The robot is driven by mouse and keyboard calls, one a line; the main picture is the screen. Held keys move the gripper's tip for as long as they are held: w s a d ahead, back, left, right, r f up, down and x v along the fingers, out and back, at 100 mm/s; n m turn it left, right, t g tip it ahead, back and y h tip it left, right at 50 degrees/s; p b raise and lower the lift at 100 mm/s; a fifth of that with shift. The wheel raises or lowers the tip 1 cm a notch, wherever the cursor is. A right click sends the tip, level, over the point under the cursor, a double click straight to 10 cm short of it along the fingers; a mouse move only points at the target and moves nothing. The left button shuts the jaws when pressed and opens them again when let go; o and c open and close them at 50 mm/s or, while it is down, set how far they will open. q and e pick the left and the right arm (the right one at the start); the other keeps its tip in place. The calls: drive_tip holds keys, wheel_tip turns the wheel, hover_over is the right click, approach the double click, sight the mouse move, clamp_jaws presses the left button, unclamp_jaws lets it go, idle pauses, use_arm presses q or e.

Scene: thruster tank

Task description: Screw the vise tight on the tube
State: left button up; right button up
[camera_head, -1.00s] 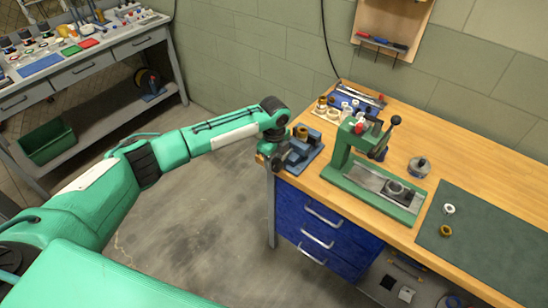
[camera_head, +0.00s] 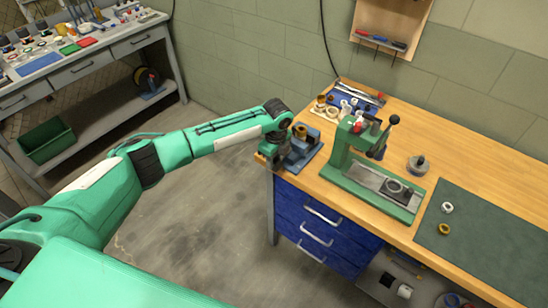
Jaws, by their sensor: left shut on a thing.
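The blue-grey vise (camera_head: 306,155) sits at the left front corner of the wooden workbench. A brass-coloured tube (camera_head: 300,131) stands upright at the vise's jaws; how tightly it is held cannot be told. My left arm reaches in from the left, and my left gripper (camera_head: 270,158) is at the vise's left side, by the bench edge. It is shut on the vise's screw handle, which is mostly hidden behind the gripper and wrist. My right gripper is not in view.
A green press (camera_head: 345,160) with a lever stands right of the vise. A dark mat (camera_head: 480,245) with two small rings lies further right. Small parts and a blue tray (camera_head: 352,101) are behind the vise. Blue drawers (camera_head: 318,225) are under the bench.

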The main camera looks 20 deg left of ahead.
use_arm(q)
drive_tip(key=y+p, duration=0.2)
drive_tip(key=shift+s+d+t+y, duration=0.3)
drive_tip(key=shift+s+t+y, duration=0.05)
drive_tip(key=shift+t+y, duration=0.05)
drive_tip(key=y, duration=0.1)
drive_tip(key=t+y+p, duration=0.1)
drive_tip(key=y, duration=0.1)
drive_tip(key=shift+s+d+f+p, duration=0.15)
drive_tip(key=shift+d+p, duration=0.15)
drive_tip(key=shift+d, duration=0.05)
drive_tip(key=y, duration=0.1)
drive_tip(key=t+y, duration=0.1)
drive_tip(key=shift+s+d+f+y, duration=0.1)
drive_tip(key=shift+d+f+y, duration=0.15)
drive_tip(key=shift+y, duration=0.15)
drive_tip(key=shift+s+d+f+t+y+b, duration=0.15)
drive_tip(key=shift+t+y+b, duration=0.15)
drive_tip(key=shift+y, duration=0.6)
drive_tip(key=shift+w+f+t+y+b, duration=0.15)
drive_tip(key=shift+t+y, duration=0.25)
drive_tip(key=shift+y, duration=0.5)
drive_tip(key=shift+s, duration=0.1)
drive_tip(key=o, duration=0.8)
drive_tip(key=shift+r, duration=0.1)
drive_tip(key=shift+c, duration=0.2)
drive_tip(key=shift+o, duration=0.3)
drive_tip(key=shift+r, duration=0.25)
